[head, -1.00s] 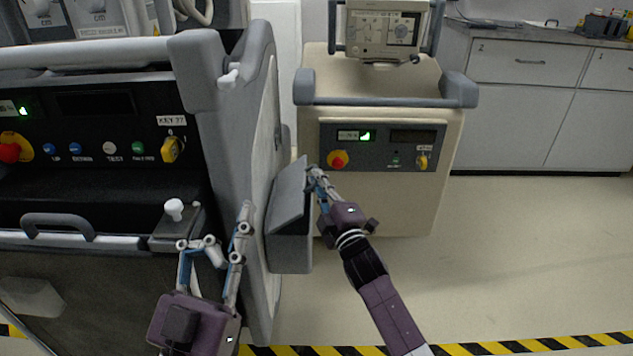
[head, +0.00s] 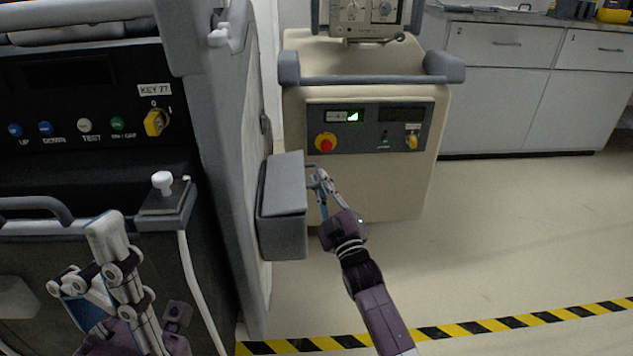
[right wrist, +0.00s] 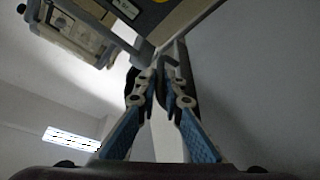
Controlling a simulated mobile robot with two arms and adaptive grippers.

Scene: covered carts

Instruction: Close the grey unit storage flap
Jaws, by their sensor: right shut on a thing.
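The grey storage unit (head: 283,236) is a box on the side of the large grey cart. Its flap (head: 282,184) is the sloping lid on top, and it looks down on the box, though a small gap cannot be ruled out. My right gripper (head: 314,176) is at the right edge of the flap, its fingers together on a small grey handle (head: 311,167). In the right wrist view the fingertips (right wrist: 161,80) close around a dark grey part. My left gripper (head: 85,250) is at the lower left before the large cart, its fingers apart and empty.
The large cart's side panel (head: 226,160) stands left of the box. A beige cart (head: 362,185) with a control panel stands behind my right gripper. White cabinets (head: 490,105) are at the back right. The floor at the right is clear, with a striped line (head: 470,328).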

